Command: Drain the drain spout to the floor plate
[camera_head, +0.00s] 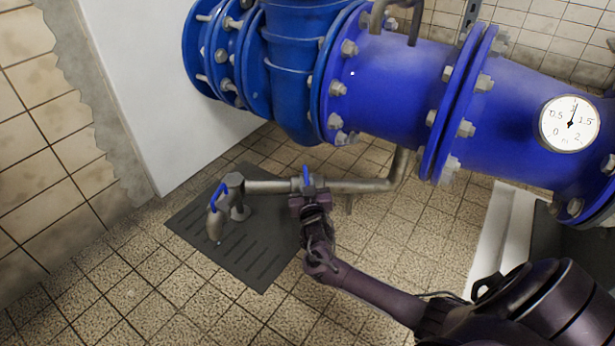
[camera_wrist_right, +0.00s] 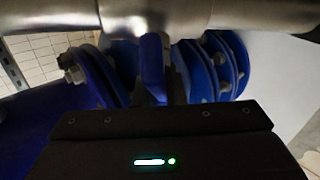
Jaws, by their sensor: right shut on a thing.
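The grey drain spout (camera_head: 215,226) curves down over the dark slotted floor plate (camera_head: 250,268). A blue lever (camera_head: 219,194) sits on the spout's bend. A horizontal grey pipe (camera_head: 265,187) joins the spout to a second valve with a blue lever (camera_head: 306,174). My right gripper (camera_head: 309,198) is at this second valve and shut on its blue lever, just right of the plate's middle. In the right wrist view the blue lever (camera_wrist_right: 152,66) stands upright below the metal pipe (camera_wrist_right: 225,14). The fingertips are partly hidden. I see no clear water stream. My left gripper is out of view.
A big blue flanged pipe (camera_head: 390,85) crosses above the drain line and carries a round gauge (camera_head: 570,123). A white wall panel (camera_head: 135,70) stands at left behind the plate. Tiled floor (camera_head: 130,290) is clear in front of the plate.

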